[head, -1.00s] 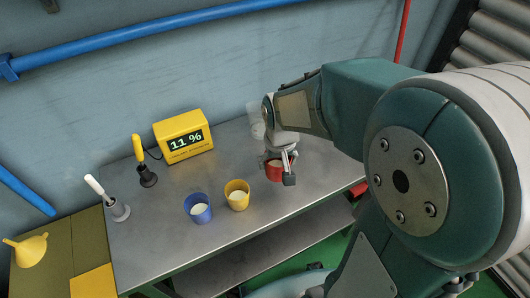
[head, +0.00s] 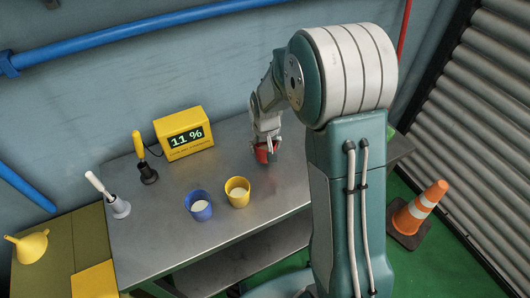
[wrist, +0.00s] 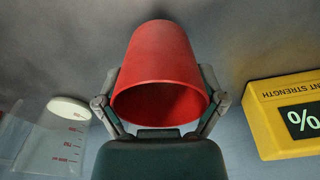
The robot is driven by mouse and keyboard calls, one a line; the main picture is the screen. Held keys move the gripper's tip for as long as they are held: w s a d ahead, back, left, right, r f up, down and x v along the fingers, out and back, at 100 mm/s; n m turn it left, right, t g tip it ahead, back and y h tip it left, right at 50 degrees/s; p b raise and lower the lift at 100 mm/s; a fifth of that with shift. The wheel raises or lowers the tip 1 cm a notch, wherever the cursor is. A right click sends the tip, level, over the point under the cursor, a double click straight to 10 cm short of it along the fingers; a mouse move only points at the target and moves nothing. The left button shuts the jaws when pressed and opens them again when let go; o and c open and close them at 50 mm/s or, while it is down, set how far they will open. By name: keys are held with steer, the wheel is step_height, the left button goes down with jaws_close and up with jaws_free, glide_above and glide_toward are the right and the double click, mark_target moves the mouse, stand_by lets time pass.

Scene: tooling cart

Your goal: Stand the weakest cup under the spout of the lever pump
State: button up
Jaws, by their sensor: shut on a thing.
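My gripper (head: 265,146) is shut on a red cup (head: 262,154) over the back right of the steel bench. In the wrist view the red cup (wrist: 160,65) sits between the two fingers (wrist: 160,100), its mouth towards the camera and its inside dark. I cannot tell whether it touches the bench. A blue cup (head: 198,206) and a yellow cup (head: 237,191) stand upright at the front, each with pale liquid. A white-handled device (head: 119,207) and a yellow-handled one on a black base (head: 147,173) stand at left; I cannot tell if either is the lever pump.
A yellow strength meter (head: 184,134) reading 11 % stands at the back; it also shows in the wrist view (wrist: 285,115). A clear graduated vessel (wrist: 45,140) is beside the gripper. A yellow funnel (head: 28,246) lies left. An orange cone (head: 420,209) stands right.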

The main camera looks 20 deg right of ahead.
mark_target(265, 153)
steer(key=shift+w+f, duration=0.1)
steer(key=shift+f, duration=1.45)
steer(key=o, duration=0.8)
steer(key=shift+f, duration=0.1)
steer(key=shift+o, duration=0.2)
